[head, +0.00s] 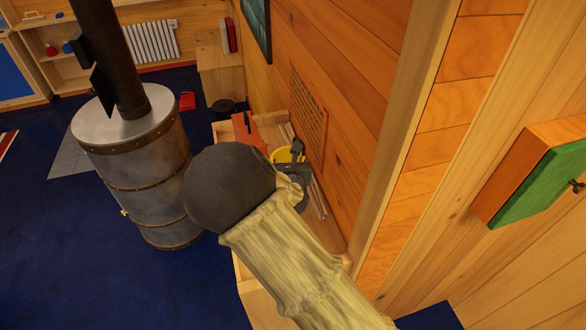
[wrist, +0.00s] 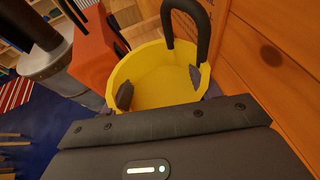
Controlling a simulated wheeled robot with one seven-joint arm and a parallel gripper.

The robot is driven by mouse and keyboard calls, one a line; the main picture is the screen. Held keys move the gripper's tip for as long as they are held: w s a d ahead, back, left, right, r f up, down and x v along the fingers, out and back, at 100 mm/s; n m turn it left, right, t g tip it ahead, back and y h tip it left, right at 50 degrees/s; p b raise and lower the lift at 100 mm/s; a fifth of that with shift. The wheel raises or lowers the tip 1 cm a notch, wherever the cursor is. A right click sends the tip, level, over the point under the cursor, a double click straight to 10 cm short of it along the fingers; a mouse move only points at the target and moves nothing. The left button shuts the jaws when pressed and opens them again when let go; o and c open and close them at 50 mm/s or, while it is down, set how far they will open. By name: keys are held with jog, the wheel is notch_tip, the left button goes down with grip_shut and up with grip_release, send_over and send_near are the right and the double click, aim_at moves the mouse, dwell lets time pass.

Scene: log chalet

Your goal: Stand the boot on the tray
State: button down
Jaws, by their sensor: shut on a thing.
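A yellow, round, open-topped thing (wrist: 158,72) with a dark loop at its far rim fills the middle of the wrist view. It also shows partly in the head view (head: 287,154), behind my gripper (head: 293,172). I cannot tell whether it is the boot; no clear boot shape shows. In the wrist view my gripper's dark fingertips (wrist: 160,87) stand apart at its left and right sides, shut on it. Its underside is hidden. I cannot pick out the tray for sure; a long, rimmed wooden surface (head: 331,238) runs along the wall, partly hidden by my arm.
An orange thing (head: 246,130) stands beside the yellow one, also at left in the wrist view (wrist: 95,48). A metal stove (head: 140,160) with a black pipe stands left. The plank wall (head: 350,60) is close on the right. Blue floor (head: 130,290) lies clear at lower left.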

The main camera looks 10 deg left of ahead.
jog(key=shift+w+a, duration=0.2)
jog(key=shift+w, duration=0.45)
jog(key=shift+w+f+b, duration=0.25)
jog(key=shift+f+b, duration=0.2)
jog(key=shift+f, duration=0.1)
jog(key=shift+s+d+f+b, duration=0.1)
jog(key=shift+f+b, duration=0.45)
jog(key=shift+f, duration=0.05)
jog(key=shift+s, duration=0.1)
